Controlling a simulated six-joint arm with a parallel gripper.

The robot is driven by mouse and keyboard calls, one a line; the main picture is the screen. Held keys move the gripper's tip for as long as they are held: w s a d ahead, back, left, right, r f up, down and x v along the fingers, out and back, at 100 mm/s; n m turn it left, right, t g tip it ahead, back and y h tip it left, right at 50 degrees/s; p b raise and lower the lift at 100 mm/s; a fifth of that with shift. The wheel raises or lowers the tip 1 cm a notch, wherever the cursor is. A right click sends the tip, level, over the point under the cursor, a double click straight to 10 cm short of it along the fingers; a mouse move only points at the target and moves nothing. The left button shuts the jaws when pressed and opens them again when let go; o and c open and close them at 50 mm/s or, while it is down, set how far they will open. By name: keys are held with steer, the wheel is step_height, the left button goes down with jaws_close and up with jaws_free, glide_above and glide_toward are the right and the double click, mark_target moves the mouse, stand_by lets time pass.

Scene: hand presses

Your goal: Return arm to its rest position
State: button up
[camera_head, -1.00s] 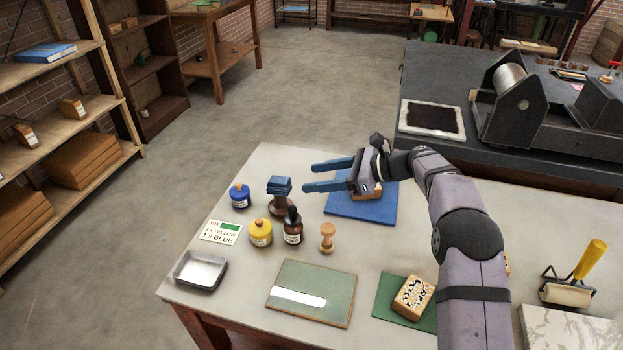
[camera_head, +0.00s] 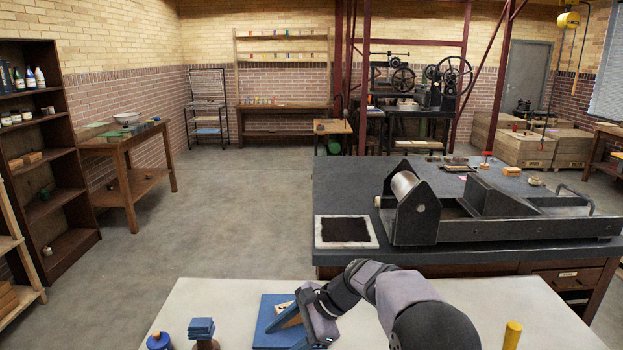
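My gripper (camera_head: 282,337) is at the bottom middle of the head view, over the blue mat (camera_head: 266,328) on the pale worktable. Its two blue fingers point to the lower left and stand apart. A wooden block shows partly behind the fingers, on the mat; I cannot tell whether anything touches it. My arm comes in from the bottom right and bends over the table's far side.
The pale worktable (camera_head: 210,296) also bears a blue-lidded jar (camera_head: 158,341), a blue-topped stand (camera_head: 201,329) and a yellow handle (camera_head: 512,336). Beyond it, the dark bench (camera_head: 345,190) carries a press (camera_head: 415,208) and a black ink pad (camera_head: 345,230). Open floor lies left.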

steer(key=s+d+n+h+p, duration=0.5)
steer(key=s+d+n, duration=0.8)
steer(key=s+d, duration=0.9)
steer(key=s+h, duration=0.3)
steer(key=s, duration=0.1)
steer(key=shift+d+h+p, duration=0.15)
steer(key=shift+h+p, duration=0.15)
steer(key=shift+p, duration=0.1)
